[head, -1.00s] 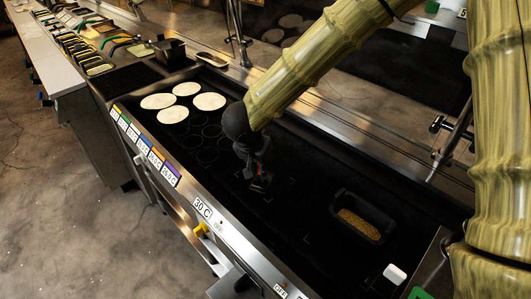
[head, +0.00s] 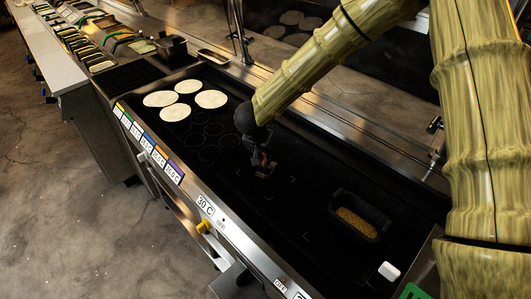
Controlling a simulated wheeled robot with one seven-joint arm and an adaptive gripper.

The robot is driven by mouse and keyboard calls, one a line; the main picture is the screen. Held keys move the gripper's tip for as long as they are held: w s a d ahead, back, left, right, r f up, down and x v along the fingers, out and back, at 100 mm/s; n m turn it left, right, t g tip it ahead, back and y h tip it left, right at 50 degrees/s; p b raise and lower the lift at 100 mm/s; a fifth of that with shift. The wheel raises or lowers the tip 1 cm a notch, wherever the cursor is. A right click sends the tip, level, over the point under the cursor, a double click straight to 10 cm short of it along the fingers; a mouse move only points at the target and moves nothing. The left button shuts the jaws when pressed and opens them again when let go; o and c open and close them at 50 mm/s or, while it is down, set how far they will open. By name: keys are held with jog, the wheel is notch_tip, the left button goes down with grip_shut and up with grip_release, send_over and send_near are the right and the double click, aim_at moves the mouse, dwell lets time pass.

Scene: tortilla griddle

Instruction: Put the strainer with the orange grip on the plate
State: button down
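My gripper (head: 263,170) is dark and hangs over the black griddle plate (head: 300,195), right of the tortillas. Small light and brownish details show at its tip. They are too small and dark to tell whether the fingers are open or hold something. I cannot make out a strainer with an orange grip anywhere in this view. A black tray (head: 362,205) with yellowish grainy food in it stands on the right part of the griddle.
Several pale tortillas (head: 211,99) lie at the griddle's far left. A small white block (head: 389,271) is near its right end. A counter with several food pans and utensils (head: 85,40) runs off at the upper left. The griddle's middle is mostly bare.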

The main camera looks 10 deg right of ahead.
jog(key=shift+f, duration=0.1)
jog(key=c, duration=1.5)
grip_release()
jog(key=shift+o, duration=0.2)
jog(key=b+v, duration=0.1)
jog(key=v, duration=1.1)
jog(key=shift+b, duration=0.35)
